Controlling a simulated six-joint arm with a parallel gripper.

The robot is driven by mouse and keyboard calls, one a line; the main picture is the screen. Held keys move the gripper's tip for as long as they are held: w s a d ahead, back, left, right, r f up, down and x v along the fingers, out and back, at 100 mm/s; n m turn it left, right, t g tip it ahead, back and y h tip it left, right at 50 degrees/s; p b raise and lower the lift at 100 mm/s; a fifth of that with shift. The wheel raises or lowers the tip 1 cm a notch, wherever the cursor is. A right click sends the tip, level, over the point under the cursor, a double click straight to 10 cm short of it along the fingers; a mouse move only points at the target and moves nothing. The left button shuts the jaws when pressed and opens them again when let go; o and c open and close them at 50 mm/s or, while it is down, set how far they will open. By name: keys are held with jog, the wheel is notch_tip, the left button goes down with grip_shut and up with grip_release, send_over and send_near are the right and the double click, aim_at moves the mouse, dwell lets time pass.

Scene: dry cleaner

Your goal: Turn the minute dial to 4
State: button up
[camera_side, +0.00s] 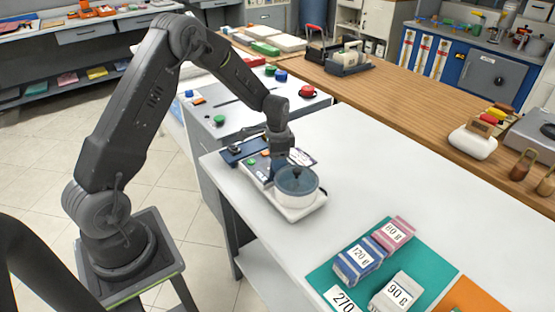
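A small device (316,205) with a light base sits on the white table, left of its middle. A round grey-blue lidded pot (297,184) stands on its near right end. Green and orange spots, perhaps buttons, show on its control panel (254,165). My gripper (279,168) points down over the device, just behind and left of the pot. I cannot tell whether its fingers are open or shut, or whether they touch anything. I cannot make out the minute dial or its marks; it may be hidden by my gripper or too small to read.
On a teal mat (323,279) lie labelled packs: a pink one (394,233), a blue one (357,263) and a white one (397,293). A grey panel (240,117) with coloured knobs stands behind. The white table (375,165) is clear at right of the device.

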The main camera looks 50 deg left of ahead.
jog(key=c, duration=0.7)
jog(key=shift+n, duration=0.3)
jog(key=n, duration=0.4)
jog(key=shift+n, duration=2.5)
jog(key=o, duration=0.9)
jog(key=shift+o, duration=0.2)
jog(key=shift+r, duration=0.1)
